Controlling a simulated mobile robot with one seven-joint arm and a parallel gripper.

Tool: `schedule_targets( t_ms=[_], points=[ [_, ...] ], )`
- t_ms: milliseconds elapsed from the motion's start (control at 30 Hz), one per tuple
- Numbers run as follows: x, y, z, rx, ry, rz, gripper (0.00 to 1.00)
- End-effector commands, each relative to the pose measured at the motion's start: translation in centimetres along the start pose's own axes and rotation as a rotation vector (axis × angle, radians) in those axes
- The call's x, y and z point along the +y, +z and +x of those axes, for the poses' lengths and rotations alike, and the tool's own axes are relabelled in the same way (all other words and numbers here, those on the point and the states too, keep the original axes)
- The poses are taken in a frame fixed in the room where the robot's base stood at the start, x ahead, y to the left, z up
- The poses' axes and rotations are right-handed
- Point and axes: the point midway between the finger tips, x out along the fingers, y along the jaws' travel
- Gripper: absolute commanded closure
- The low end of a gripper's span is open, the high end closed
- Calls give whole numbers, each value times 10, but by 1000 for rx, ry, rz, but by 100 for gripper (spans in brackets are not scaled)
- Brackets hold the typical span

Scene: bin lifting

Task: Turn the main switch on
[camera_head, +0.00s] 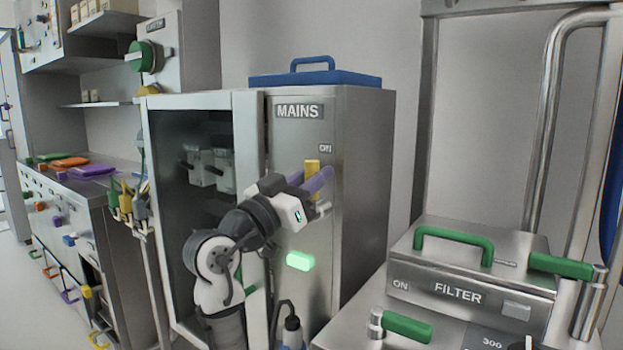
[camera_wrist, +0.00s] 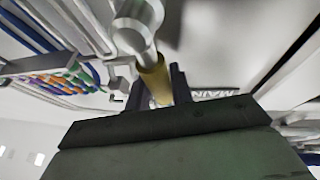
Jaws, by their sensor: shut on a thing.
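The main switch is a lever with a yellow handle (camera_head: 312,166) and a metal pivot (camera_head: 322,208) on the front of the MAINS cabinet (camera_head: 356,190). The handle stands roughly upright, its top just below and left of the ON label (camera_head: 325,148). My gripper (camera_head: 314,181) reaches in from the lower left and is shut on the yellow handle; its fingers hide part of it. In the wrist view the yellow handle (camera_wrist: 154,82) lies between the two dark fingers, with the metal pivot end above it. A green light (camera_head: 300,261) glows below.
A FILTER box (camera_head: 470,279) with green handles stands on the right, near the cabinet. A blue lid (camera_head: 315,79) with a handle lies on the cabinet. A glass-fronted compartment (camera_head: 190,210) is left of the switch panel. A counter with coloured items (camera_head: 75,168) is farther left.

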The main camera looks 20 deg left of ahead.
Motion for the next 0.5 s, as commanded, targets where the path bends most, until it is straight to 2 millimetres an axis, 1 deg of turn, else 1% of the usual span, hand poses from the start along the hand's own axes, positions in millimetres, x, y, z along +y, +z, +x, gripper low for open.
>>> schedule_targets(
  t_ms=[167, 200, 333, 500],
  points=[
    [2, 0, 0, -3, 3, 5, 100],
    [2, 0, 0, -3, 4, 4, 74],
    [1, 0, 0, -2, 3, 3, 57],
    [1, 0, 0, -2, 2, 2, 56]
  ],
)
